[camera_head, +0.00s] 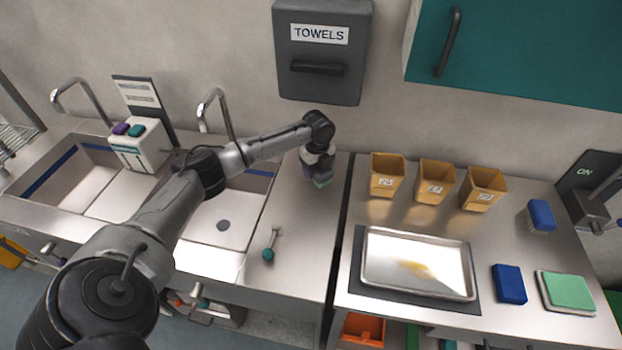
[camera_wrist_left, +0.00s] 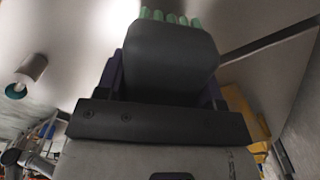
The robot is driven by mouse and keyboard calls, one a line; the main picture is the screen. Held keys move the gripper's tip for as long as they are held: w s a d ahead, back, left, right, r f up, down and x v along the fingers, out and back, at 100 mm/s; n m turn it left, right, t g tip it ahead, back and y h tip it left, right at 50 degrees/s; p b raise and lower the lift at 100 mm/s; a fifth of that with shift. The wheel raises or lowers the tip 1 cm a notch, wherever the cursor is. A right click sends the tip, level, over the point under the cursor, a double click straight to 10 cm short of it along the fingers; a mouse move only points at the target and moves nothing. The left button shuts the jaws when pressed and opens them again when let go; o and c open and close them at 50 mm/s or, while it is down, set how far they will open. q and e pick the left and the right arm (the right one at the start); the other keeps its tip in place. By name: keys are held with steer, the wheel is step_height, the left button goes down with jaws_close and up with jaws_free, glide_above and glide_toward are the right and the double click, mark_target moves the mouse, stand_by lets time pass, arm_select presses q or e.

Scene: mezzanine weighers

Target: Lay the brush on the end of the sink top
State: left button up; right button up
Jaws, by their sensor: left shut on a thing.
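My left gripper (camera_head: 319,163) is over the back right part of the sink top (camera_head: 292,225), below the towel box. It is shut on the brush (camera_head: 321,183), which shows as a small purple and green piece under the fingers. In the left wrist view the brush's green bristles (camera_wrist_left: 172,17) stick out past a dark finger, with purple body showing at both sides; the finger hides most of it. I cannot tell whether the brush touches the steel. My right gripper is not in view.
A teal-ended tool (camera_head: 268,252) lies on the sink top towards the front. Sink basins (camera_head: 222,222) lie left. Right, past a gap, a counter holds several tan bins (camera_head: 387,178), a metal tray (camera_head: 415,290), blue blocks (camera_head: 509,284) and a green pad (camera_head: 568,290).

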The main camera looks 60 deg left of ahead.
mark_target(311, 185)
arm_select(q)
steer(key=shift+s+a+f, duration=0.55)
steer(key=shift+a+f, duration=0.15)
steer(key=shift+a, duration=0.15)
steer(key=shift+f, duration=1.95)
steer(key=o, duration=0.8)
steer(key=shift+o, duration=0.2)
